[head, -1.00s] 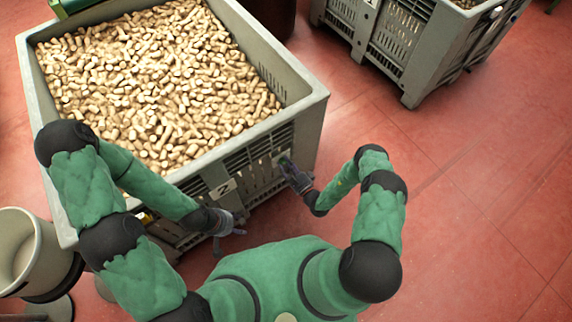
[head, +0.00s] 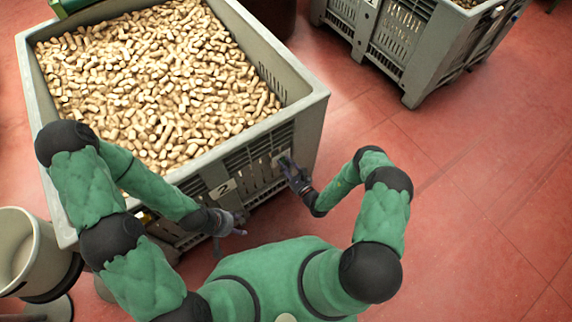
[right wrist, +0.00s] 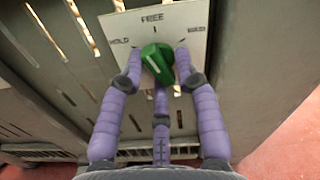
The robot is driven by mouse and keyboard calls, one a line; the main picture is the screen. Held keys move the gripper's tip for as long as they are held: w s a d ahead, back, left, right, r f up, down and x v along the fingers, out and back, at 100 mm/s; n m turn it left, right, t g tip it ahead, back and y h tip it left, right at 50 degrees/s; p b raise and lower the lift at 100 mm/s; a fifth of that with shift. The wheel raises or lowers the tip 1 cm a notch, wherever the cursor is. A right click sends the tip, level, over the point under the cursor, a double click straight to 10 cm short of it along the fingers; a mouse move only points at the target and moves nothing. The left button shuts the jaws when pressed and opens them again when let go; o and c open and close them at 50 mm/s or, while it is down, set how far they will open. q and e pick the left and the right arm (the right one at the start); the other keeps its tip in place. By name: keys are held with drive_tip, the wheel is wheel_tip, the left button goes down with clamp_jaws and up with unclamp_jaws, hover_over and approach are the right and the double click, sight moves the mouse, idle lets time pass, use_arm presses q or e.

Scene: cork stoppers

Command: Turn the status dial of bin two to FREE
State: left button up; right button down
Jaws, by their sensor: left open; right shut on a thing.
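Bin two (head: 222,189), a grey slatted crate with a "2" label, stands in front of me full of cork stoppers. Its dial is a green knob (right wrist: 157,62) on a white plate (right wrist: 185,15) on the bin's side. FREE is printed at the top of the plate and HOLD at the left; the right label is hard to read. The knob's pale mark points up and slightly left, near FREE. My right gripper (right wrist: 158,68) is shut on the knob, purple fingers around it; in the head view the hand (head: 292,172) hides the knob's detail. My left gripper (head: 232,224) is open and empty beside the bin's front.
A second grey crate (head: 400,45) stands at the back right. A pale round container (head: 22,250) stands at the left. The red floor (head: 480,200) to the right is clear.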

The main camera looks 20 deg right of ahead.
drive_tip(key=shift+s+a+f+m, duration=0.15)
drive_tip(key=shift+a+m, duration=0.1)
drive_tip(key=shift+m, duration=0.85)
drive_tip(key=shift+s+a+r+m, duration=0.1)
drive_tip(key=shift+s+a+m, duration=0.1)
drive_tip(key=shift+m, duration=0.9)
drive_tip(key=c, duration=1.1)
unclamp_jaws()
drive_tip(key=shift+w, duration=0.1)
drive_tip(key=shift+w+d, duration=0.1)
drive_tip(key=shift+d, duration=0.05)
drive_tip(key=v, duration=1.2)
